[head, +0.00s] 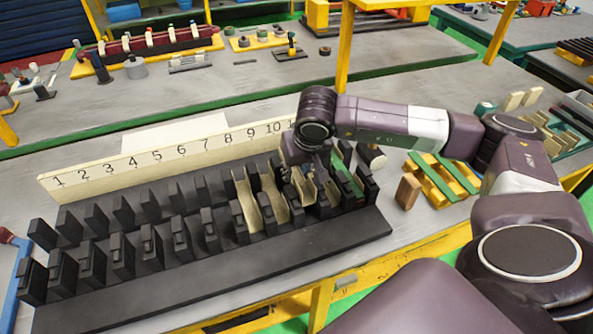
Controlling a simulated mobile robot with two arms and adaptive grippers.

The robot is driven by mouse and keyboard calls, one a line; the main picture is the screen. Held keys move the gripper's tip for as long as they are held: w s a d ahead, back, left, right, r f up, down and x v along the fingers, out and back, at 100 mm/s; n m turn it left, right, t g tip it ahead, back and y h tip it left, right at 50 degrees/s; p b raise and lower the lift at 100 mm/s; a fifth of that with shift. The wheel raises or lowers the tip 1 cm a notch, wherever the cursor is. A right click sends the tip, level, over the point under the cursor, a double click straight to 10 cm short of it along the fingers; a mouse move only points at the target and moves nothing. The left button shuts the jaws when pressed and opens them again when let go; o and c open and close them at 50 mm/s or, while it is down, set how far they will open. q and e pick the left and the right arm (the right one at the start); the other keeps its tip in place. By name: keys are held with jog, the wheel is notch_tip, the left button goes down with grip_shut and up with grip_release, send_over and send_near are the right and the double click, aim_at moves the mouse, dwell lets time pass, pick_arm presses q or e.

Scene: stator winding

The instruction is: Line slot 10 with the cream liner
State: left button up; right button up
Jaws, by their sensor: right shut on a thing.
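The black slotted stator block (230,275) runs across the bench, with two rows of black teeth. A cream number board (165,158) stands behind it; the numerals 1 to 10 are readable, and my right arm hides those further right. Cream liners line two slots near 8 and 9, the left liner (247,207) and the right liner (273,200). My right gripper (312,170) is low over the slot near 10, shut on a cream liner (308,190). That liner is mostly hidden by the gripper and teeth; I cannot tell how deep it sits. My left gripper is out of view.
A green piece (345,182) lies among the teeth just right of my gripper. A brown block (408,191) and a yellow-and-green rack (440,178) stand further right. A blue part (18,280) is at the left edge.

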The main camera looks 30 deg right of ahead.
aim_at(297, 179)
jog(key=shift+f+b, duration=1.35)
jog(key=shift+f, duration=0.1)
jog(key=shift+f, duration=0.2)
jog(key=shift+f+b, duration=0.45)
jog(key=shift+b, duration=0.35)
dwell(0.4)
jog(key=o, duration=0.9)
jog(key=shift+o, duration=0.2)
jog(key=shift+r, duration=0.3)
jog(key=shift+r+p, duration=0.3)
jog(key=shift+r, duration=0.05)
jog(key=shift+r, duration=0.25)
